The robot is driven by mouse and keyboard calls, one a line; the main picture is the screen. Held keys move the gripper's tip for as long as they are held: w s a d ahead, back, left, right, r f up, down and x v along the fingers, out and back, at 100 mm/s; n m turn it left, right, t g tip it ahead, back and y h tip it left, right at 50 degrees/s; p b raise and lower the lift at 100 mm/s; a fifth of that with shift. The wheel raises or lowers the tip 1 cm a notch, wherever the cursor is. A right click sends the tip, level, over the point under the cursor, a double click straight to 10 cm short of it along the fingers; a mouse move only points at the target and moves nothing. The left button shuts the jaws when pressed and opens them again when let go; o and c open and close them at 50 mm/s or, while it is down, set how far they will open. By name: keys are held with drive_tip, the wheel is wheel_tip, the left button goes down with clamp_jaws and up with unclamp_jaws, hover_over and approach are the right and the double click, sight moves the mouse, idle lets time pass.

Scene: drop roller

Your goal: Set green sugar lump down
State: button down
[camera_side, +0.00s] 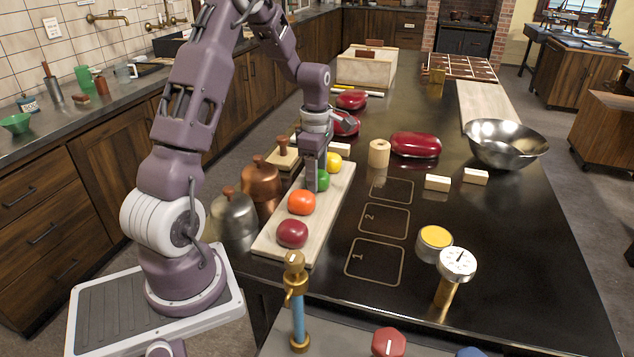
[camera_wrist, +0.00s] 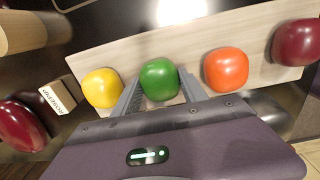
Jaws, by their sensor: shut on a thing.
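The green sugar lump (camera_wrist: 160,79) is a rounded green piece between my gripper's two fingers in the wrist view. It also shows in the side view (camera_side: 322,181), partly hidden by a finger. My gripper (camera_side: 316,178) points down over the pale wooden board (camera_side: 268,238) and is shut on the green lump. The lump sits in a row on the board, between a yellow lump (camera_side: 334,162) and an orange lump (camera_side: 302,202). A dark red lump (camera_side: 292,234) is at the near end. I cannot tell whether the green lump touches the board.
Outlined squares marked 1 (camera_side: 375,262) and 2 (camera_side: 384,221), and another beyond, lie empty right of the board. A wooden cylinder (camera_side: 379,153), a steel bowl (camera_side: 505,144) and a dial gauge (camera_side: 457,265) stand around them. Copper (camera_side: 261,182) and steel (camera_side: 233,213) pots stand left.

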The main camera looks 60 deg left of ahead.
wheel_tip(320, 180, up, 9)
drive_tip(key=shift+r, duration=0.1)
drive_tip(key=w+d, duration=0.2)
drive_tip(key=d, duration=0.5)
hover_over(378, 260)
drive_tip(key=f, duration=1)
drive_tip(key=shift+s, duration=0.2)
drive_tip(key=shift+f+m, duration=0.3)
drive_tip(key=shift+f, duration=0.05)
drive_tip(key=c, duration=0.6)
unclamp_jaws()
drive_tip(key=shift+f, duration=0.15)
drive_tip(key=shift+w, duration=0.1)
